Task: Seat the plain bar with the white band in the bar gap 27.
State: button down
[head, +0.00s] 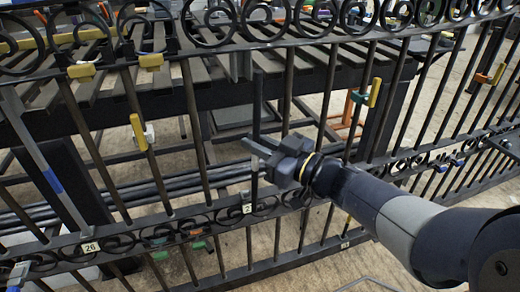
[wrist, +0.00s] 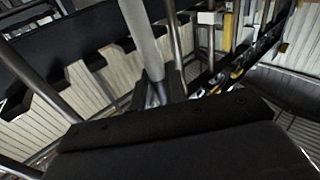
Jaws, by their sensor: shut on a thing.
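My gripper (head: 256,154) is shut on an upright dark bar (head: 257,105) in front of the gate in the head view. In the wrist view the held bar (wrist: 143,38) rises between the fingers and looks light grey. No white band can be made out for certain. The bar's lower end is close to the lower scroll rail, at a small plate (head: 247,208) that shows a 2; its second digit is not readable. I cannot tell whether the bar's end is in the rail or in front of it.
A plate marked 26 (head: 90,247) is on the lower rail at left, beside a leaning grey bar with a blue band (head: 52,180). Fixed gate bars (head: 195,125) stand on both sides of the held bar. A dark slatted table (head: 130,95) is behind the gate.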

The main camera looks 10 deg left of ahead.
jog(key=w+a, duration=0.4)
jog(key=w, duration=0.3)
jog(key=shift+a+f+p, duration=0.15)
jog(key=shift+p, duration=0.15)
dwell(0.4)
jog(key=shift+s+p, duration=0.1)
jog(key=shift+p, duration=0.2)
dwell(0.6)
jog(key=shift+d+f+b, duration=0.2)
jog(key=shift+f+b, duration=0.5)
jog(key=shift+f, duration=0.4)
dwell(0.8)
jog(key=shift+w+a+f+m+h+p, duration=0.15)
jog(key=shift+w+a+p, duration=0.3)
jog(key=shift+p, duration=0.55)
jog(key=shift+w+a+f+m+h+p, duration=0.2)
jog(key=shift+w+p, duration=0.35)
jog(key=shift+p, duration=0.45)
dwell(0.9)
jog(key=shift+r, duration=0.15)
jog(key=c, duration=1.3)
grip_release()
jog(key=shift+a+r, duration=0.1)
jog(key=shift+c, duration=0.2)
